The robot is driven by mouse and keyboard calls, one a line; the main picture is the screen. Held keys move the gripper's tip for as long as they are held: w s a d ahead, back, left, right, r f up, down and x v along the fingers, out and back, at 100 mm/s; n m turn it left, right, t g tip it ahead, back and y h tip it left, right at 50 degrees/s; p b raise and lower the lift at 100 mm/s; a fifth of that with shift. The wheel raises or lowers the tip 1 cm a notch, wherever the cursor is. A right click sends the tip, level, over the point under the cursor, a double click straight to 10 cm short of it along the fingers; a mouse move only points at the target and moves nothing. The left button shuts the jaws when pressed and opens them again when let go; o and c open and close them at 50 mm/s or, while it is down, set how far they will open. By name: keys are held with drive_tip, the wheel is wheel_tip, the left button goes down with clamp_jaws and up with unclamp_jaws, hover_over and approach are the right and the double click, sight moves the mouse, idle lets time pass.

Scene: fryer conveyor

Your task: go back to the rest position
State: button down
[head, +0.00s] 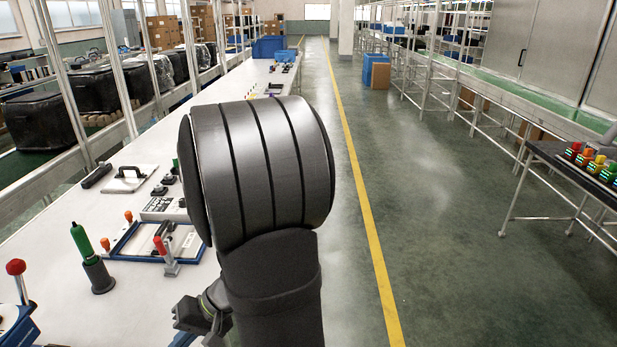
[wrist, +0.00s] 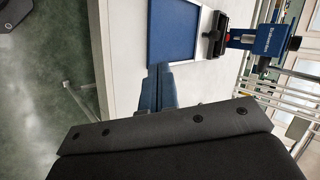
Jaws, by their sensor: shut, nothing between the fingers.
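My gripper (wrist: 160,72) shows in the wrist view, its two blue-grey fingers together and nothing between them. It is over the white table (wrist: 124,50), and its tips appear near the lower edge of a blue panel (wrist: 175,30); I cannot tell whether they touch it. In the head view my dark arm rises in the middle and hides part of the table (head: 45,225). The fingers cannot be made out clearly there.
On the table stand a green-handled tool (head: 82,243), a red-knobbed lever (head: 17,268), a blue-framed tray (head: 130,240) and a black-handled plate (head: 130,178). A side table (head: 545,152) with coloured pieces is at right. The floor (head: 440,240) between is clear.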

drive_tip(key=shift+s+a+r+n+g+h, duration=0.25)
drive_tip(key=shift+s+r+n, duration=0.15)
drive_tip(key=shift+n, duration=0.6)
drive_tip(key=shift+s+a+r+n+g+h, duration=0.3)
drive_tip(key=shift+r+n, duration=0.2)
drive_tip(key=shift+n, duration=0.5)
drive_tip(key=c, duration=2.2)
unclamp_jaws()
